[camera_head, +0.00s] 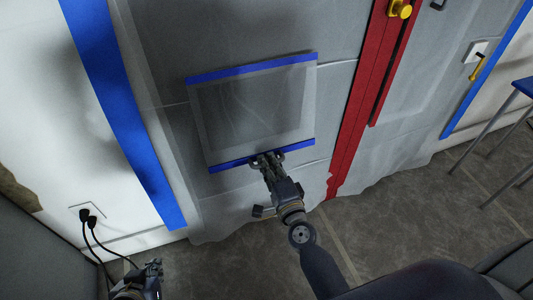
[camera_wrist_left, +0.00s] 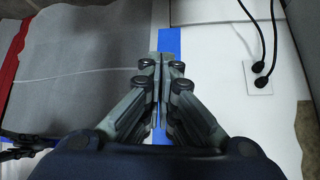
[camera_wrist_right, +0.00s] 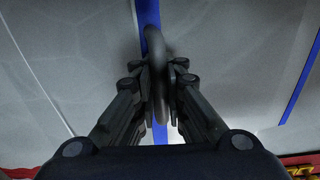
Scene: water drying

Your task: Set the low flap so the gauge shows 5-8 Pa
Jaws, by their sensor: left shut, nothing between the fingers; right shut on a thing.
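The low flap (camera_head: 250,108) is a translucent grey sheet with blue strips along its top and bottom edges, on a grey plastic wall. My right gripper (camera_head: 267,160) is at the middle of its bottom blue strip (camera_head: 228,162). In the right wrist view the right gripper (camera_wrist_right: 160,80) is shut on a dark curved handle (camera_wrist_right: 158,42) beside a blue strip. I cannot tell how far the flap stands from the wall. My left gripper (camera_head: 153,268) is low at the left, shut and empty; it also shows in the left wrist view (camera_wrist_left: 161,65). I see no gauge face.
A red zipper strip (camera_head: 358,105) runs right of the flap, with a yellow knob (camera_head: 401,9) at its top. Blue tape (camera_head: 120,110) runs down at the left. Black plugs and cords (camera_head: 88,218) are near my left gripper. A blue-topped stool (camera_head: 525,86) stands at the right.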

